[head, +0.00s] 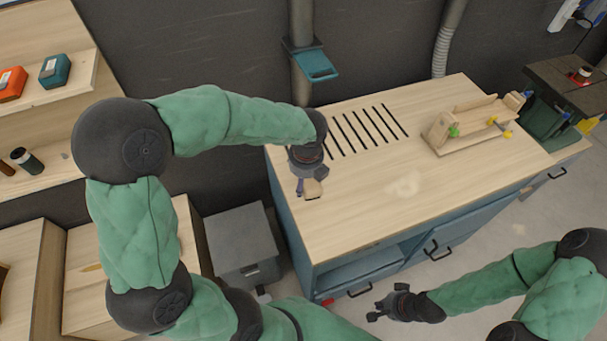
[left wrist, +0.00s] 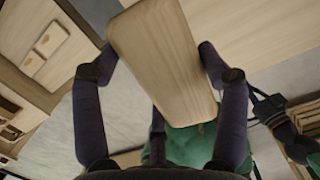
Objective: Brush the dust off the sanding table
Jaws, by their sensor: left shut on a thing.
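The sanding table (head: 360,205) has a pale wooden top with a row of dark slots and a blue cabinet below. My left gripper (head: 311,186) is over the table's left edge, shut on a wooden brush. The brush's block (head: 313,189) shows small there; in the left wrist view the brush (left wrist: 165,55) fills the space between the fingers. I cannot see its bristles. My right gripper (head: 384,307) is low in front of the cabinet, empty, with its fingers apart.
A wooden clamping jig (head: 470,125) stands on the table's right part. A teal dust gate (head: 316,66) sits on the duct behind. A grey bin (head: 240,245) stands left of the table. A green machine (head: 560,95) is at the right.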

